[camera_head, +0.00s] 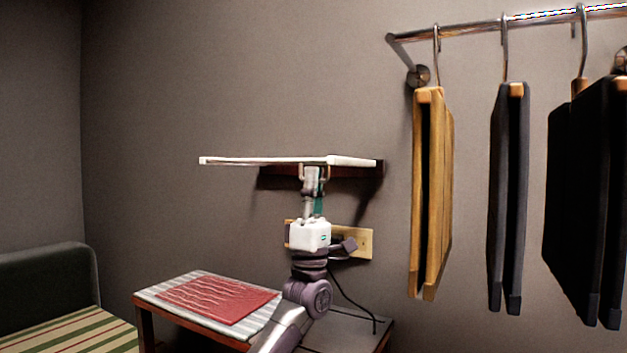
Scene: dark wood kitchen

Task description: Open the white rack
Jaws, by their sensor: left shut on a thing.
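The white rack (352,161) is a flat white panel on the wall, seen nearly edge-on. It lies about level, with a dark reddish-brown part under it against the wall. My left gripper (314,174) comes up from below and is shut on the front edge of the rack, right of its middle. The fingertips are small in the view, and the exact grip on the edge is hard to make out. My right gripper is not in view.
Below stands a small table (146,328) with a striped cloth and a red mat (218,300). A socket plate (357,243) with a cable is behind my arm. A metal rail (470,28) with hanging boards (432,190) is at right. A striped seat (70,332) is at lower left.

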